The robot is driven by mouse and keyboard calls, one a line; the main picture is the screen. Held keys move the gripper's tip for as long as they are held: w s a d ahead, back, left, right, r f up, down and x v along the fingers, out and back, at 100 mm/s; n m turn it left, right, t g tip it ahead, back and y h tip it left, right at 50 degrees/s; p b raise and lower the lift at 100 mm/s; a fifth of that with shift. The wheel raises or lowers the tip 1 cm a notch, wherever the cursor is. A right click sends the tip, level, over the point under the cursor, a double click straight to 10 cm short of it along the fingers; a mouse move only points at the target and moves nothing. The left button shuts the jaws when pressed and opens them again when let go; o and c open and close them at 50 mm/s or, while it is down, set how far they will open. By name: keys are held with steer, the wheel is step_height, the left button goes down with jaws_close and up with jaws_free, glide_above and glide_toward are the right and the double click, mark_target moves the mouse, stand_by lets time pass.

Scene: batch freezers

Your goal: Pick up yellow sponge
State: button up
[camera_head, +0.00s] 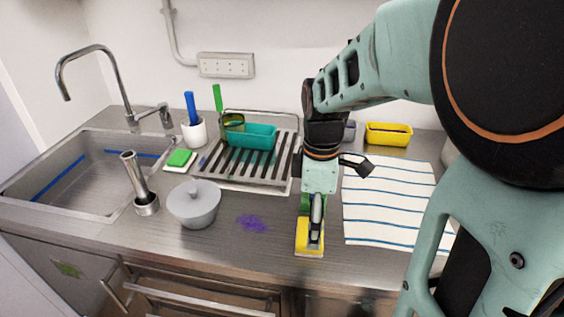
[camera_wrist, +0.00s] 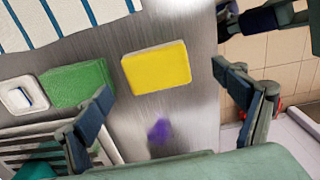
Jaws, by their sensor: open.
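The yellow sponge (camera_head: 309,241) lies on the steel counter near its front edge, left of the striped towel. My gripper (camera_head: 316,212) is above it in the head view and covers part of it. In the wrist view the yellow sponge (camera_wrist: 157,67) lies flat, ahead of and between the two open fingers of my gripper (camera_wrist: 163,87). The fingers look apart from it. A green sponge (camera_wrist: 78,83) lies beside it in the wrist view, near the other finger; in the head view it is mostly hidden behind my gripper.
A purple stain (camera_head: 252,223) marks the counter left of the sponge. A grey lidded pot (camera_head: 194,206) stands farther left, before the sink (camera_head: 70,185). A dish rack (camera_head: 226,180) is behind. The striped towel (camera_head: 390,206) lies right; a yellow tray (camera_head: 389,134) is at the back.

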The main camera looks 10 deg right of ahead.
mark_target(303, 222)
steer(key=shift+w+a+f, duration=0.1)
steer(key=shift+w+f, duration=0.05)
steer(key=shift+f, duration=1.2)
steer(key=shift+w+a+f, duration=0.1)
steer(key=shift+w+f, duration=0.05)
steer(key=shift+f, duration=1.2)
steer(key=shift+c, duration=0.6)
steer(key=c, duration=0.9)
steer(key=shift+r, duration=0.15)
